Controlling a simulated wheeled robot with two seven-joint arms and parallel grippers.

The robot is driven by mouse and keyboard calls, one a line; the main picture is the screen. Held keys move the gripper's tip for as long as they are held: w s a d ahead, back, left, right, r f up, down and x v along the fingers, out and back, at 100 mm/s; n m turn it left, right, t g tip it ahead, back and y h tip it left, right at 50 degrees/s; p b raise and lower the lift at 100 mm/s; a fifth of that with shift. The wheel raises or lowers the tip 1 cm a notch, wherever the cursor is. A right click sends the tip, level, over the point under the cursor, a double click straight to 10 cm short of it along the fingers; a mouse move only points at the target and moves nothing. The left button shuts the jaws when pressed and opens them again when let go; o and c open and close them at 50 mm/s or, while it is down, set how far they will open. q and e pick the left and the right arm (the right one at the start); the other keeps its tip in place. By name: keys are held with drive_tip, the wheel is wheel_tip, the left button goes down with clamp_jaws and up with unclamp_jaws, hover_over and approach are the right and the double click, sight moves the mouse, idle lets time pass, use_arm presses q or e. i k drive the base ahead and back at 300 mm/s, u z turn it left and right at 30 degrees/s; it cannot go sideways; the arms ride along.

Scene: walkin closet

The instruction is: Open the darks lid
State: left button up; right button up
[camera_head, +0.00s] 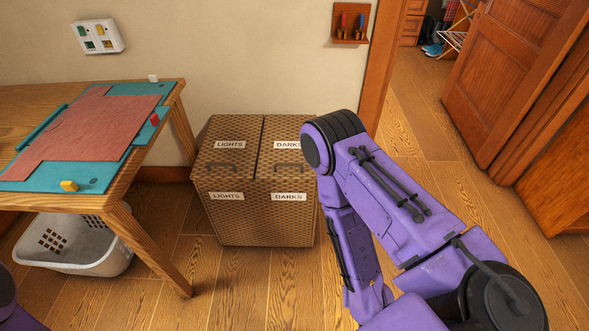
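A brown woven hamper (240,225) stands on the floor against the wall, with two lids side by side. The darks lid (280,133) is on the right, labelled DARKS, and lies closed. It has a dark handle (288,165) near its front edge. My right arm covers its right side. The lights lid (236,130) on the left is also closed. My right arm rises in front of the hamper's right side and bends downward. Neither gripper shows. Only a small part of my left arm shows at the bottom left.
A wooden table (172,90) with a teal mat (95,181) and reddish cloth (90,125) stands left of the hamper. A white laundry basket (85,262) sits beneath it. A doorway with an open wooden door (500,75) is at right. Floor before the hamper is clear.

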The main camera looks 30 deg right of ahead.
sight(281, 157)
drive_tip(key=z, duration=1.2)
drive_tip(key=i, duration=0.1)
drive_tip(key=u, duration=0.15)
